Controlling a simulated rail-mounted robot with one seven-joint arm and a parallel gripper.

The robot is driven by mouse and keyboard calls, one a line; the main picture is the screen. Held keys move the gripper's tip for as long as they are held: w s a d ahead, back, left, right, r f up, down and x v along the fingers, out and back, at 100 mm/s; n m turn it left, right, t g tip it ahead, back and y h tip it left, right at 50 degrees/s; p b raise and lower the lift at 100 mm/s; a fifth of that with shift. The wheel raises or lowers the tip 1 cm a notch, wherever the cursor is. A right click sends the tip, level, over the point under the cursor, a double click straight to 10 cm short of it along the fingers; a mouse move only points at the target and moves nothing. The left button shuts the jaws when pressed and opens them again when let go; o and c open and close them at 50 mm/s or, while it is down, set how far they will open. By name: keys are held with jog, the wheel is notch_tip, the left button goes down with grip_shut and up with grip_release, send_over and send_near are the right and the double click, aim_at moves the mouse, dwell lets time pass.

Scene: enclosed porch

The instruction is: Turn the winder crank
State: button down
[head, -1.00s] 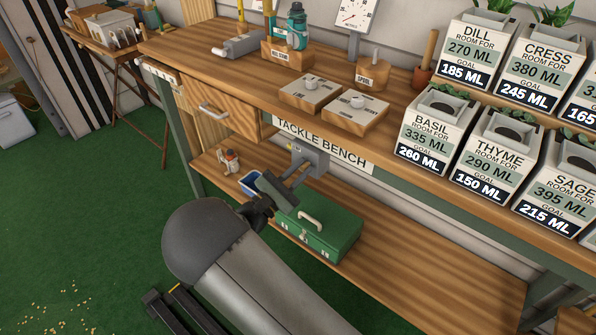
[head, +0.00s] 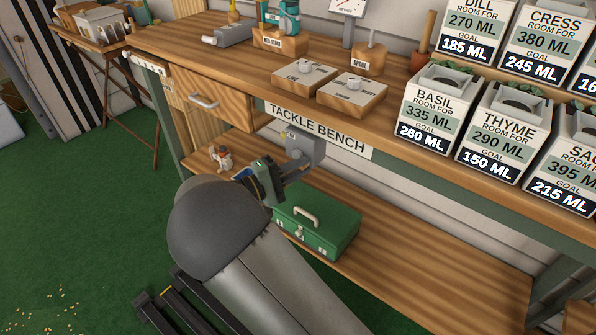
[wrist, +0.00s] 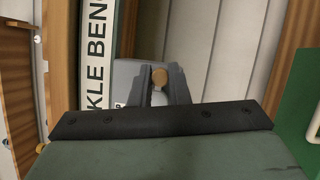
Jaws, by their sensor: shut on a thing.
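The winder's grey housing (head: 305,146) is mounted below the bench top, under the TACKLE BENCH sign. It also shows in the wrist view (wrist: 124,73), behind my gripper. My gripper (head: 290,172) reaches up to the winder from the lower left. In the wrist view, my gripper's fingers (wrist: 160,88) are shut on the round brown knob of the crank (wrist: 159,76). The crank's arm is mostly hidden behind the fingers.
A green toolbox (head: 334,232) stands on the lower shelf (head: 420,262), close below my gripper. The shelf right of the toolbox is clear.

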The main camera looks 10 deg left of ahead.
jog(key=m+b, duration=0.1)
jog(key=f+m+g+y+b, duration=0.1)
jog(key=m, duration=0.1)
jog(key=shift+a, duration=0.15)
jog(key=shift+w+a+f+m+b, duration=0.1)
jog(key=shift+f+m+b, duration=0.05)
jog(key=shift+m+b, duration=0.7)
jog(key=shift+g+y, duration=0.3)
jog(key=c, duration=1.4)
grip_release()
jog(key=shift+o, duration=0.2)
jog(key=p+v, duration=0.2)
jog(key=v, duration=1.5)
jog(key=shift+a+p, duration=0.2)
jog(key=shift+p, duration=0.1)
